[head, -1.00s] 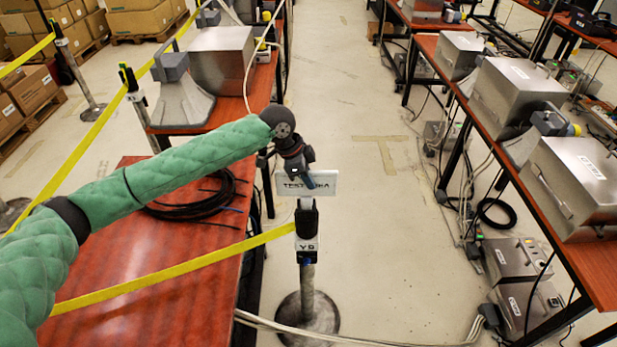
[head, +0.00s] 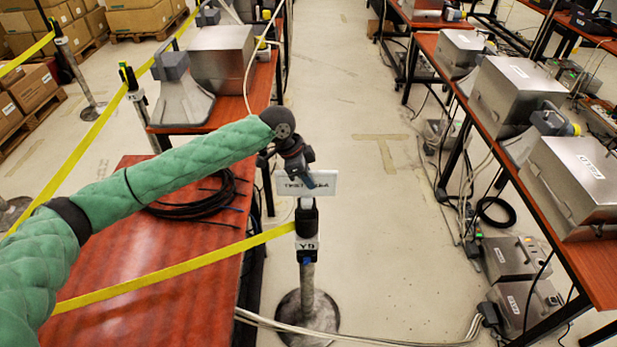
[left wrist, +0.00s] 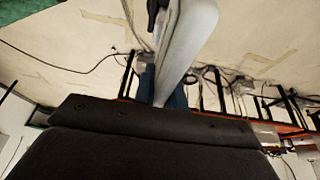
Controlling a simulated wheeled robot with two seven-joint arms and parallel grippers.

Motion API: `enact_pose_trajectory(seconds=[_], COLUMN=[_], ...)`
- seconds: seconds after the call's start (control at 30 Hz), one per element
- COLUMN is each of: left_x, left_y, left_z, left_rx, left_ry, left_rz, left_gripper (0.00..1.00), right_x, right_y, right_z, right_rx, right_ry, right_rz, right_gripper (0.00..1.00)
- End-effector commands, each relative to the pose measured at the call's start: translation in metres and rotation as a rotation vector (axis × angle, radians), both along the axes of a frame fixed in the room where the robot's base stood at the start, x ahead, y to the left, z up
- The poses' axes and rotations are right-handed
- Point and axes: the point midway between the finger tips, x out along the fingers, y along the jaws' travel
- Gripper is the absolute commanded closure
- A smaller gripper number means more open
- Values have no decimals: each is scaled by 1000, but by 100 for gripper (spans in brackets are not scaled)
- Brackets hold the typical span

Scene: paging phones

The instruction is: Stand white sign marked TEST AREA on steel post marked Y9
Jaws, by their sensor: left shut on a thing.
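The white sign (head: 318,188), with partly covered TEST AREA lettering, is upright at the top of the steel post marked Y9 (head: 308,274). My left gripper (head: 306,178) is shut on the sign from above and hides part of its face. The sign's stem meets the black head of the post; I cannot tell whether it is seated or just in front or behind. In the left wrist view the pale sign (left wrist: 186,45) runs up from between the jaws, seen nearly edge-on. My right gripper is not in view.
A yellow belt (head: 180,268) runs left from the post's head across a red-brown table (head: 140,255). Black coiled cable (head: 205,205) lies on that table. Cables cross the floor by the post's round base. The aisle behind the post is clear; benches with steel boxes (head: 575,180) line the right.

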Motion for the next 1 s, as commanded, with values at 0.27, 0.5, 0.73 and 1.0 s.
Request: enact_pose_trajectory(seconds=[0.27,0.5,0.73,1.0], left_x=[0,0,0,0], left_y=[0,0,0,0], left_z=[-2,-6,-10,-11], left_rx=[0,0,-1,0], left_ry=[0,0,0,0], left_rz=[0,0,0,0], left_gripper=[100,100,100,78], right_x=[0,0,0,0], right_y=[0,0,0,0], right_z=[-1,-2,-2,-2], right_rx=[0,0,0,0], right_ry=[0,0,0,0], right_rz=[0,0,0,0], right_gripper=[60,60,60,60])
